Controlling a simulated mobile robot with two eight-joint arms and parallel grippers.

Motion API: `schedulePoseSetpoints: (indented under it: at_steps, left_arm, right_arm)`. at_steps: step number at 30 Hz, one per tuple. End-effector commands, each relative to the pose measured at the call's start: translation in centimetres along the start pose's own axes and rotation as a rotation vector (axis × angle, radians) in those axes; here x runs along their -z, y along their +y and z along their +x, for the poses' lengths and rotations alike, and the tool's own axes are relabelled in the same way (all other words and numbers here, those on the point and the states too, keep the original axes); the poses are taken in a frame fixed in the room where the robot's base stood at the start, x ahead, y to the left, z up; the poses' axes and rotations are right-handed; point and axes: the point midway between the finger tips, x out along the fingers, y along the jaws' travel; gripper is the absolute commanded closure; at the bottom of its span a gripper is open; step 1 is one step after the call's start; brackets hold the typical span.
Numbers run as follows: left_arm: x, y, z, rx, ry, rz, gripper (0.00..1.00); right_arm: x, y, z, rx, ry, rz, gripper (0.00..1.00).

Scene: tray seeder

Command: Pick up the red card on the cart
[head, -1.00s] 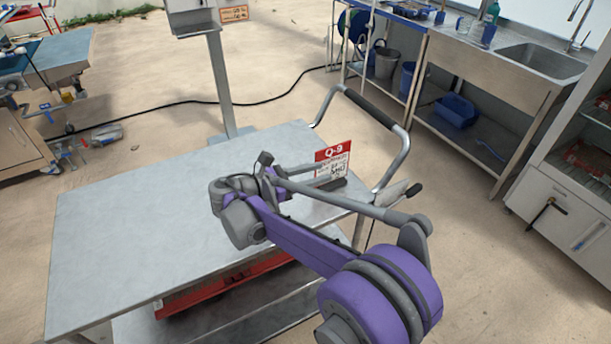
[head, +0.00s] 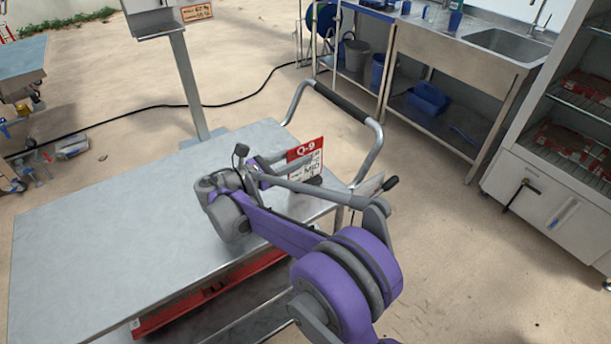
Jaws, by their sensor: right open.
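The red card (head: 306,148) has a red top band reading "Q-9" and a white lower part with writing. It stands upright at the right end of the metal cart's top (head: 110,215), near the push handle. My right gripper (head: 287,170) is open just left of and in front of the card. Part of the gripper and forearm hides the card's lower edge. I cannot tell whether the fingers touch it. My left gripper is not in view.
The cart's curved handle (head: 345,103) rises behind the card. A post (head: 188,85) stands behind the cart. A red object (head: 170,318) lies on the cart's lower shelf. A sink bench (head: 455,70) and a white cabinet (head: 540,190) stand to the right. Most of the cart top is bare.

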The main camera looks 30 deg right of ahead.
Motion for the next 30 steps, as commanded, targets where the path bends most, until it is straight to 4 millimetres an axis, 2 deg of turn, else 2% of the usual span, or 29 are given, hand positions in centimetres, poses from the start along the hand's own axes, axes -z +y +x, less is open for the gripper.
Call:
schedulePoseSetpoints:
  at_steps: [5, 12, 19, 20, 26, 30]
  left_arm:
    - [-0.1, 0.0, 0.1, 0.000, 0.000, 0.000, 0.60]
    - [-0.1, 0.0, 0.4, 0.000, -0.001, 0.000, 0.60]
    - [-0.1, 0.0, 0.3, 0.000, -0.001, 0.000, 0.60]
    - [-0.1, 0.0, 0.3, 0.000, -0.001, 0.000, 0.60]
    - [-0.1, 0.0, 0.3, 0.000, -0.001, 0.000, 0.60]
    - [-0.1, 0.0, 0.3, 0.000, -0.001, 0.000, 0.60]
  right_arm:
    - [0.0, 0.2, 1.6, 0.001, 0.000, 0.000, 0.59]
    - [-0.1, 0.4, 5.0, 0.001, 0.000, 0.000, 0.59]
    - [-0.1, 0.4, 5.2, -0.001, 0.000, 0.000, 0.59]
    - [-0.1, 0.4, 5.2, -0.001, 0.000, 0.000, 0.62]
    - [-0.1, 0.4, 5.2, 0.000, 0.000, 0.000, 0.98]
    - [-0.1, 0.4, 5.2, 0.000, 0.000, 0.000, 1.00]
